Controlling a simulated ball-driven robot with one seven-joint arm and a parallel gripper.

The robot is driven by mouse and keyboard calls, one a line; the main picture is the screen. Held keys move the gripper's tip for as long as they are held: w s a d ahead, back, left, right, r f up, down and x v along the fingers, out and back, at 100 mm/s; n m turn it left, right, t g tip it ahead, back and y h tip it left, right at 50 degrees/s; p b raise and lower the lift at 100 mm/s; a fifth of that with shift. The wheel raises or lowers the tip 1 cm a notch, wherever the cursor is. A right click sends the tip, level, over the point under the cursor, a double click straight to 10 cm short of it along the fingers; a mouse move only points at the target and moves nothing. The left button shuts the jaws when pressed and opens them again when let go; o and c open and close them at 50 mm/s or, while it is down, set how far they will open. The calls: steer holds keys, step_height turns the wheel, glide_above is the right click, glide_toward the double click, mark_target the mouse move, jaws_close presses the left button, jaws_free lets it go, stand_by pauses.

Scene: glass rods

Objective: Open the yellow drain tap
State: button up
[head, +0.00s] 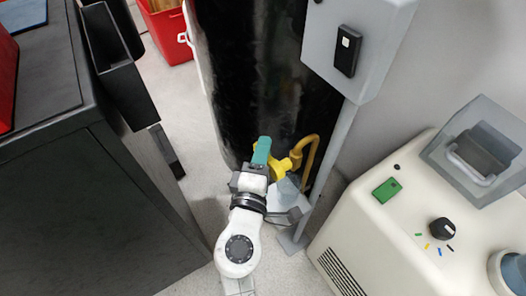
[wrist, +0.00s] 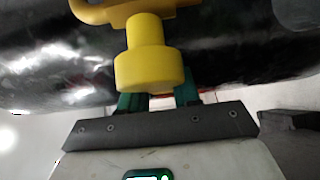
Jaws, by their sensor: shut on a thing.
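The yellow drain tap (head: 286,164) sits low on the front of a tall black, glossy cylinder (head: 250,75), with a yellow pipe curving up on its right. My gripper (head: 262,150) reaches it from the front, its teal fingers against the tap's left side. In the wrist view the tap (wrist: 150,66) shows a round yellow end close to the camera. The teal fingers (wrist: 160,97) lie behind that end, one at each side, shut on the tap. The exact part between the fingertips is hidden.
A dark cabinet (head: 70,200) stands at left with an open black bin (head: 120,70) on its side. A grey box (head: 360,45) on a post is at upper right. A white machine (head: 400,225) with a black knob fills the lower right. A red crate (head: 168,32) is behind.

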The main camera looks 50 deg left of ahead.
jaws_close()
steer(key=shift+r+p, duration=0.1)
steer(key=shift+p, duration=0.75)
steer(key=shift+h+p, duration=0.3)
steer(key=shift+p, duration=0.35)
steer(key=n+g+h+p, duration=0.1)
steer(key=p, duration=0.3)
steer(key=f+n+h+p, duration=0.1)
steer(key=p, duration=0.3)
steer(key=shift+d+f+n+g+p, duration=0.2)
steer(key=shift+n+g+p, duration=0.1)
steer(key=shift+g+p, duration=0.1)
steer(key=shift+f+h+p, duration=0.25)
steer(key=shift+h+p, duration=0.05)
steer(key=shift+p, duration=0.4)
steer(key=shift+d+f+n, duration=0.1)
steer(key=shift+f+n, duration=0.2)
steer(key=o, duration=0.7)
jaws_free()
steer(key=shift+c, duration=0.2)
